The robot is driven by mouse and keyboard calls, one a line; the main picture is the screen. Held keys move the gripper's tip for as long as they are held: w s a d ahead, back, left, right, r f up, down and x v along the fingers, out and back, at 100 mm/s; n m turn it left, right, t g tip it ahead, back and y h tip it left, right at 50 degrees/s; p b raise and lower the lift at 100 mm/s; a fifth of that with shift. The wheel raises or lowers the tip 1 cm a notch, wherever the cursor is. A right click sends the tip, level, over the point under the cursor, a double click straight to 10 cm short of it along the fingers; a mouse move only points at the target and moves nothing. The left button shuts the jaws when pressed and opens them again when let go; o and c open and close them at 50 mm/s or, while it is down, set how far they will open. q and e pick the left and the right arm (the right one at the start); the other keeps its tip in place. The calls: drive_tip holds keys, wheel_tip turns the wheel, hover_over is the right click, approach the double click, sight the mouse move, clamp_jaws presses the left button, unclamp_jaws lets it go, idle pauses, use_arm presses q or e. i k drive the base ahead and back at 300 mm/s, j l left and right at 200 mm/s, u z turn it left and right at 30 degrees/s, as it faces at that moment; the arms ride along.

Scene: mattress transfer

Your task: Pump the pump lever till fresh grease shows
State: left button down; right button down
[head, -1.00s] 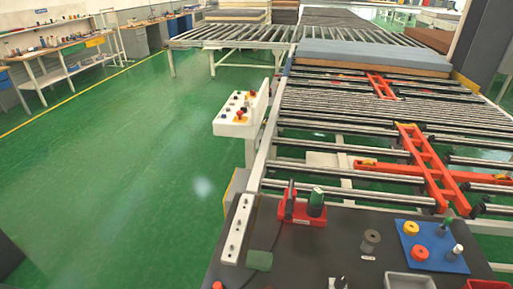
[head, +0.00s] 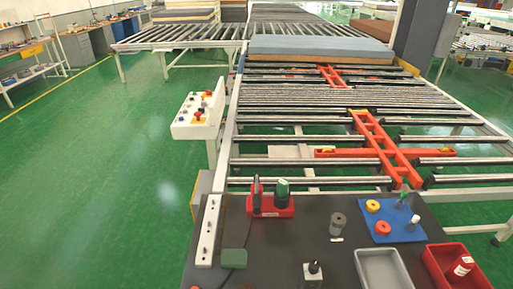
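A red unit that looks like the pump (head: 270,207) stands on the dark worktop (head: 285,235) in the lower middle of the head view. A dark upright handle, which looks like the pump lever (head: 257,192), rises from its left side. A green cylinder (head: 283,190) stands on its right side. I cannot make out any grease at this size. Neither of my grippers is in view, and nothing touches the pump.
A white strip (head: 208,228) and a green block (head: 233,258) lie left. A grey cylinder (head: 338,224), blue mat (head: 390,222), grey tray (head: 384,272) and red bin (head: 440,262) lie right. The roller conveyor (head: 330,130) stands behind; green floor (head: 100,190) is open left.

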sight(256, 201)
drive_tip(key=i+j+u, duration=0.2)
drive_tip(key=i, duration=0.3)
drive_tip(key=i+j+u, duration=0.25)
drive_tip(key=i, duration=0.3)
drive_tip(key=j, duration=0.05)
